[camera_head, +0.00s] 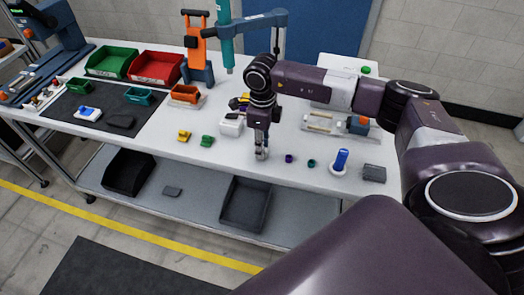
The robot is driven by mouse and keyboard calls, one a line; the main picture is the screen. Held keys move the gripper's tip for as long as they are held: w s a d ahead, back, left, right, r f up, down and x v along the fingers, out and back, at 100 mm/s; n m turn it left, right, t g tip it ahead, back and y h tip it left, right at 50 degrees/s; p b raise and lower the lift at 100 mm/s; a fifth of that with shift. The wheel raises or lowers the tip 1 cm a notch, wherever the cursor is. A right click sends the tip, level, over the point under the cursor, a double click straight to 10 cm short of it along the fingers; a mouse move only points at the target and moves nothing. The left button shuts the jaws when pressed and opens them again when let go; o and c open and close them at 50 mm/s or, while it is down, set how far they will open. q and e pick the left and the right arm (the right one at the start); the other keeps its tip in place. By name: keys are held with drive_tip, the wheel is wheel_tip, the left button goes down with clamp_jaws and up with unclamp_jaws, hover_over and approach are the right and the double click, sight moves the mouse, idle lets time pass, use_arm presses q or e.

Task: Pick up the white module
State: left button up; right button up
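A small white block (230,126), the thing that best fits the white module, sits on the white workbench (165,140) near its middle. My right gripper (262,155) points down just to the right of the white block, over the bench's front part. It looks apart from the block. Its fingers are small and close together in this view, so I cannot tell whether they are open or shut. No held object shows. Part of my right arm hides the area behind the gripper. My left gripper is not in view.
Yellow (184,135) and green (207,141) pieces lie left of the gripper. A blue cylinder (341,160) stands on a white base at right, near a grey block (374,173). Red (155,68) and green (112,62) bins stand at the back left. Dark trays sit on the lower shelf.

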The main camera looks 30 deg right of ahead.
clamp_jaws()
drive_tip(key=shift+r, duration=0.1)
